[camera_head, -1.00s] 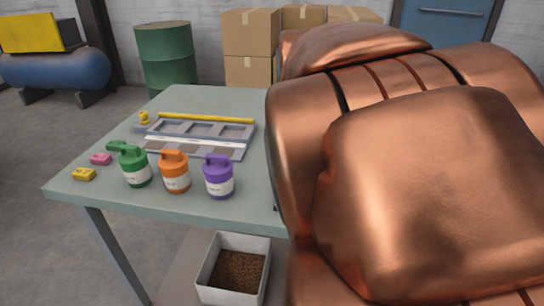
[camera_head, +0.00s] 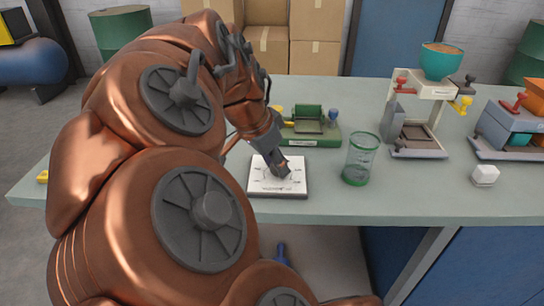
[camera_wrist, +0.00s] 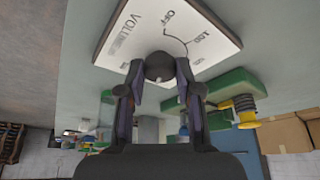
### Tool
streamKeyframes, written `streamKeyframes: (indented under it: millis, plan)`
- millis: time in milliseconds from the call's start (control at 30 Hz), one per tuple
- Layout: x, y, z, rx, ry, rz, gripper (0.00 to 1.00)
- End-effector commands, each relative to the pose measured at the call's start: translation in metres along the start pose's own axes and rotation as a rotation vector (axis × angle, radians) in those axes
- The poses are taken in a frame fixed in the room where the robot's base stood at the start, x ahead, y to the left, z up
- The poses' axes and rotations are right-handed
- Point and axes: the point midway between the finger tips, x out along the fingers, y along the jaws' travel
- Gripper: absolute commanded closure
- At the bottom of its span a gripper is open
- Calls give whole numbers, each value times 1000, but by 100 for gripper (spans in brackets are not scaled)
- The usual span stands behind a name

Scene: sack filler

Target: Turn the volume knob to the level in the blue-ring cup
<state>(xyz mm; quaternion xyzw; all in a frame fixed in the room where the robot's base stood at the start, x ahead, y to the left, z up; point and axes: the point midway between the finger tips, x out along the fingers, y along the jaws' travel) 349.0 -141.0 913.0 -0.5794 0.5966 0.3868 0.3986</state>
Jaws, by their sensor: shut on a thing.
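The white volume panel (camera_head: 258,180) lies on the table; in the wrist view the panel (camera_wrist: 205,35) shows the words VOLUME, OFF and 100 beside an arc. The dark round knob (camera_wrist: 159,65) stands on it and is hidden in the head view. My gripper (camera_wrist: 159,76) is shut on the knob, one finger on each side; in the head view my gripper (camera_head: 285,170) is over the panel. A clear cup (camera_head: 361,158) with a green ring and base stands right of the panel. I see no blue ring on it. Its level is not readable.
A green device (camera_head: 308,132) stands behind the panel. A frame stand (camera_head: 416,130) with a teal bowl (camera_head: 442,62) is further right. A small white block (camera_head: 485,175) and a grey-blue machine (camera_head: 505,128) are at the right.

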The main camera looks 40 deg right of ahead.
Motion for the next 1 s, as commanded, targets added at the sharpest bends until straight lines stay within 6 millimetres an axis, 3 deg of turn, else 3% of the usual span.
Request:
streamKeyframes:
  millis: [767, 800, 1000]
  plan:
    - [0, 0, 0, 101, -1, 46, 100]
    - [0, 0, 0, 101, -1, 46, 64]
    - [0, 0, 0, 101, -1, 44, 43]
